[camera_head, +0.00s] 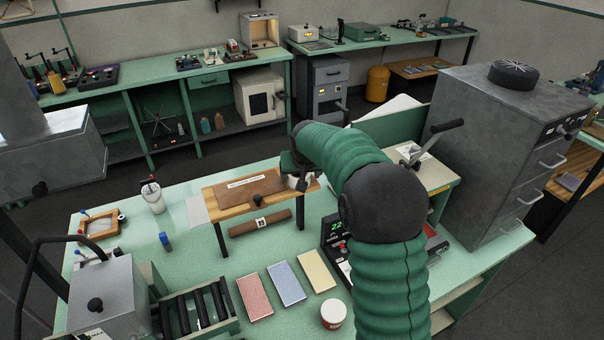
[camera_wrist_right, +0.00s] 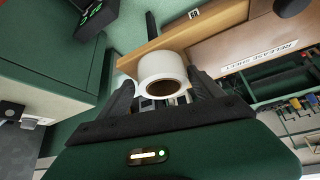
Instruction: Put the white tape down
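The white tape (camera_wrist_right: 163,66) is a roll with a brown core, seen in the right wrist view between the two dark fingers of my right gripper (camera_wrist_right: 161,86). The fingers press on its two sides. In the head view the right gripper (camera_head: 299,178) is at the right end of the small wooden bench (camera_head: 225,211), with a bit of the white tape (camera_head: 304,183) showing under my green-sleeved arm. The roll is by the bench's end in the wrist view; I cannot tell whether it touches the wood. My left gripper is not in view.
A brown sheet marked RELEASE SHEET (camera_head: 252,187) lies on the bench. A device with a green display (camera_head: 337,226) stands close to its right. Red, blue and yellow pads (camera_head: 286,283) and a white tub (camera_head: 333,314) are in front. The green table (camera_head: 200,262) has free room at left.

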